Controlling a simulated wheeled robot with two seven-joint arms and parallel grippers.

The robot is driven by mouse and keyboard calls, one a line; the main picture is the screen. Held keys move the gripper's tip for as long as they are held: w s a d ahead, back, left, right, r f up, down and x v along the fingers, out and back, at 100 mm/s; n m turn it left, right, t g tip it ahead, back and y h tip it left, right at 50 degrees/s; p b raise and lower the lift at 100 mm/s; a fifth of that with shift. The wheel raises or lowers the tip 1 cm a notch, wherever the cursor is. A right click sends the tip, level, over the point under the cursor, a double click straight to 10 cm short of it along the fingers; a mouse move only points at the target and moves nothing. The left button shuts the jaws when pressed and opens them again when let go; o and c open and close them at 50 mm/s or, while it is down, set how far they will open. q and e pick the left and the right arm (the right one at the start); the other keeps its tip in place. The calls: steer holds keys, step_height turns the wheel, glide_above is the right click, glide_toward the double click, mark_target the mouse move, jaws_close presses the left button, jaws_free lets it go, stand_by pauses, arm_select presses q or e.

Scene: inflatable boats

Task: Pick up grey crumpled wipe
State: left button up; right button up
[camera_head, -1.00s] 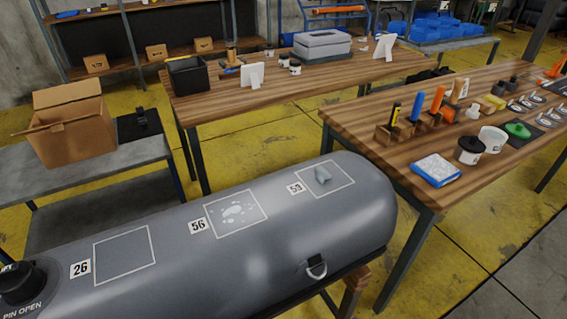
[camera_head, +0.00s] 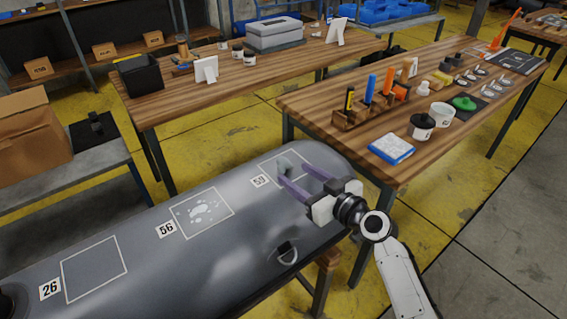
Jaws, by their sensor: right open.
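The fingertips are close to the wipe and partly cover the square. I cannot tell whether they touch the wipe. My left gripper is not in view.
A wooden table (camera_head: 330,150) at the right holds a blue-and-white pack (camera_head: 391,149), white tubs and a tool rack. A second table (camera_head: 170,110) stands behind the tube. A metal D-ring (camera_head: 287,253) sits on the tube's near side. A cardboard box (camera_head: 35,130) is at the left.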

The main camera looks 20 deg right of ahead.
mark_target(288, 168)
steer(key=shift+d+x, duration=0.15)
steer(key=shift+x, duration=1.05)
steer(key=shift+d+x, duration=0.15)
steer(key=shift+x, duration=1)
steer(key=shift+w+f, duration=0.1)
steer(key=shift+f, duration=0.05)
steer(key=shift+c, duration=0.5)
steer(key=c, duration=1)
